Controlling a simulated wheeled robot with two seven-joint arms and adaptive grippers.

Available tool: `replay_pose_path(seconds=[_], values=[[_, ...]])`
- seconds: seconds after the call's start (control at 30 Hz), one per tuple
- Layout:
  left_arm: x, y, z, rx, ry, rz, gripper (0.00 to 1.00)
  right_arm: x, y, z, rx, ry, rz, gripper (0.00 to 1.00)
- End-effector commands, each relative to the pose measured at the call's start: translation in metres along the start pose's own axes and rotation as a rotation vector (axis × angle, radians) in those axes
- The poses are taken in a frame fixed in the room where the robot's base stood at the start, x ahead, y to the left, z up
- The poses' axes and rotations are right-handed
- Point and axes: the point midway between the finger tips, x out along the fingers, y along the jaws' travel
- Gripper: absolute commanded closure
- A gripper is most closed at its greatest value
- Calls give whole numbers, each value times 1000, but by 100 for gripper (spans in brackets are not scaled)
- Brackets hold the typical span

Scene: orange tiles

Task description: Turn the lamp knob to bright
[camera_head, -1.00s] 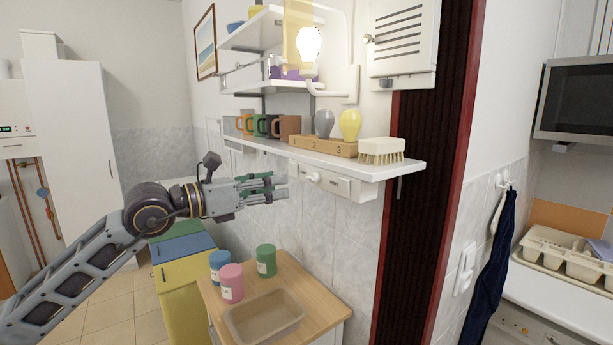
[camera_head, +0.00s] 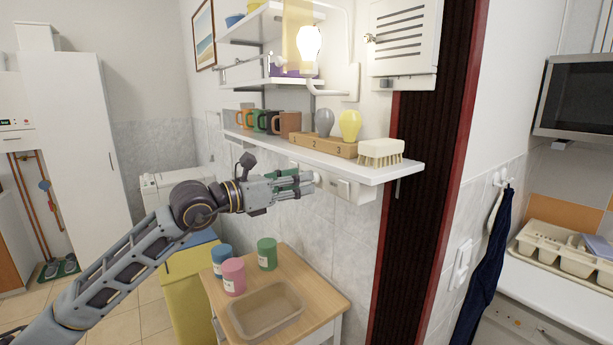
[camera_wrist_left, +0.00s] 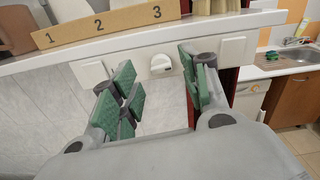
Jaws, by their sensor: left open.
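The lamp knob is a small white round dial (camera_wrist_left: 160,63) on a white plate on the wall under the shelf. In the head view it is mostly hidden behind my fingertips. The lit lamp bulb (camera_head: 309,43) glows on a white wall bracket above the shelf. My left gripper (camera_head: 308,183) is just below the shelf edge, pointing right at the knob. In the wrist view the green-padded fingers of my left gripper (camera_wrist_left: 155,76) are spread, with the knob between and beyond them. I cannot tell whether they touch it. My right gripper is not in view.
The white shelf (camera_head: 380,177) above the gripper holds mugs, a numbered wooden block (camera_head: 322,146) with two bulbs, and a brush (camera_head: 381,152). White switch plates (camera_wrist_left: 234,48) flank the knob. A small table (camera_head: 325,298) below holds canisters and a tray (camera_head: 264,309).

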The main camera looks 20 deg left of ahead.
Motion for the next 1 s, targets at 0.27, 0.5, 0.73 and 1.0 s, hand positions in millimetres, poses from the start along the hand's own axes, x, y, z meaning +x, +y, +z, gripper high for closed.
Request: replay_pose_path(seconds=[0.27,0.5,0.73,1.0], values=[[22,0,2,-2,-2,0,55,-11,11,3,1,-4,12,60],[30,0,1,1,0,0,55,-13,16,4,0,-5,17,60],[31,0,0,1,0,0,55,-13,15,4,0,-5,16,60],[30,0,0,1,0,0,82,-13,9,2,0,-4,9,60]])
